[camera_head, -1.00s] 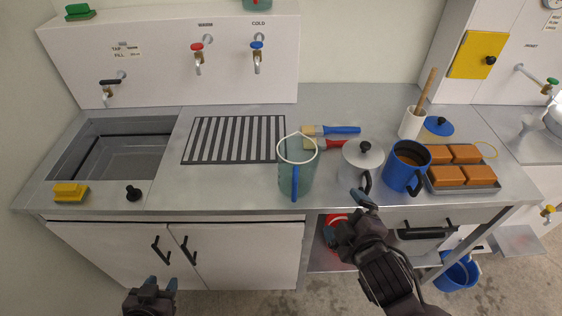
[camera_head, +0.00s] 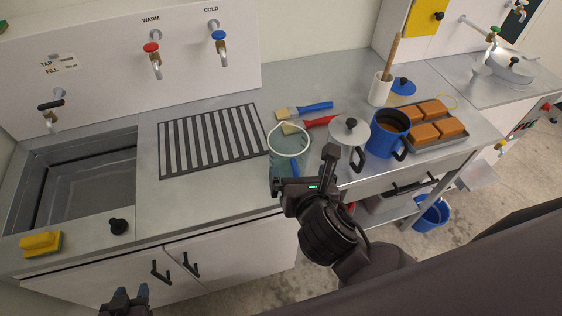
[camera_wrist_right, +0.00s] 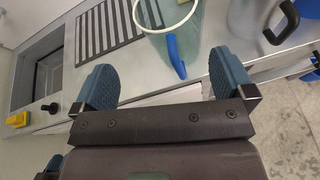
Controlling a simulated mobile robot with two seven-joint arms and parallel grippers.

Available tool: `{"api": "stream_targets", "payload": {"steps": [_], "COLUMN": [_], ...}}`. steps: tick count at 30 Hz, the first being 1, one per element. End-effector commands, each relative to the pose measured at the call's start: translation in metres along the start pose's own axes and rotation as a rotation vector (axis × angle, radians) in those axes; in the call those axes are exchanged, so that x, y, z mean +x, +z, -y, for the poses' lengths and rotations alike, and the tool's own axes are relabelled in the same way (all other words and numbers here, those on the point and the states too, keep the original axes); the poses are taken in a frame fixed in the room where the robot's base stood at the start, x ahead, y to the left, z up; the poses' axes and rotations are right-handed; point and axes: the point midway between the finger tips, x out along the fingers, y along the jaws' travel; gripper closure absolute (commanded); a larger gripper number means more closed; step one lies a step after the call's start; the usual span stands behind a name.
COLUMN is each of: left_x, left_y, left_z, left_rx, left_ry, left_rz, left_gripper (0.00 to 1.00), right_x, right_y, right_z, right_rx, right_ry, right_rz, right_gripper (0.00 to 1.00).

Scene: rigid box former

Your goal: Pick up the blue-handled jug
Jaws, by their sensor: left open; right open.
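The blue-handled jug (camera_head: 287,142) is a clear, tinted jug with a white rim, upright on the counter right of the striped drain grid. Its blue handle faces the front edge. My right gripper (camera_head: 312,178) is open in front of the jug and hides part of its lower body. In the right wrist view the jug (camera_wrist_right: 186,48) stands beyond the open fingers (camera_wrist_right: 160,88), with the blue handle (camera_wrist_right: 176,56) between them in the picture, and nothing is held. My left gripper (camera_head: 125,298) is open and empty at the bottom left, in front of the cabinet doors.
A tray of orange blocks (camera_head: 437,137) is further right. The drain grid (camera_head: 212,138) is clear.

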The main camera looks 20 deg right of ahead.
Motion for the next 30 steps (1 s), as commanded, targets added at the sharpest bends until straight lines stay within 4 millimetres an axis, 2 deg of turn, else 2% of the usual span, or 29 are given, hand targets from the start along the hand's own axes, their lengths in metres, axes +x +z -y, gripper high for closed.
{"api": "stream_targets", "payload": {"steps": [3, 8, 18, 25, 30], "left_x": [-0.001, -0.001, -0.001, -0.002, -0.003], "left_y": [-0.001, -0.002, -0.003, -0.004, -0.005], "left_z": [-0.001, -0.002, -0.002, -0.001, -0.001], "left_rx": [-0.001, -0.005, -0.005, -0.003, -0.003], "left_ry": [0.001, 0.002, 0.001, 0.001, 0.001], "left_rz": [-0.003, -0.004, -0.006, -0.007, -0.006], "left_gripper": [0.57, 0.57, 0.57, 0.57, 0.57], "right_x": [0.0, 0.005, 0.049, 0.062, 0.085], "right_y": [-0.002, -0.002, -0.002, -0.001, 0.001], "right_z": [0.002, 0.002, 0.003, 0.003, 0.005], "right_rx": [-0.103, -0.158, -0.158, -0.156, -0.156], "right_ry": [-0.013, -0.013, -0.013, -0.012, -0.013], "right_rz": [-0.009, -0.01, -0.01, -0.01, -0.011], "right_gripper": [0.0, 0.0, 0.0, 0.0, 0.0]}}
